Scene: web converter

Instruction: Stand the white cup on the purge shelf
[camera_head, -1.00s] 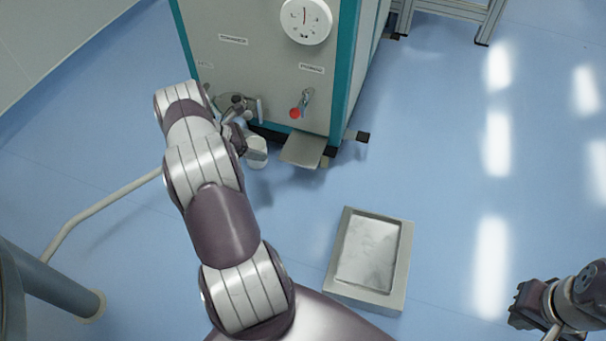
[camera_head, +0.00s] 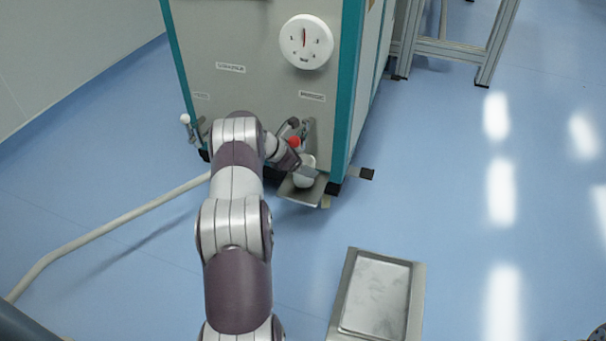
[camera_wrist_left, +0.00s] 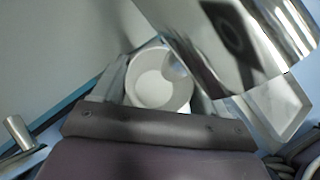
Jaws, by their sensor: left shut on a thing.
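The white cup (camera_head: 304,178) is at the purge shelf (camera_head: 299,195), a small metal plate low on the front of the cabinet. My left gripper (camera_head: 297,168) is shut on the cup. In the left wrist view the cup (camera_wrist_left: 160,80) shows its open mouth and its empty inside. The cup looks upright over the shelf, but I cannot tell whether its base touches it. My arm and gripper hide part of the cup and shelf. My right gripper is out of view.
A valve with a red knob (camera_head: 294,142) is just above the cup. A white dial (camera_head: 306,41) is higher on the cabinet. A shallow metal tray (camera_head: 351,288) lies on the floor in front. A pale hose (camera_head: 120,222) runs along the floor at left.

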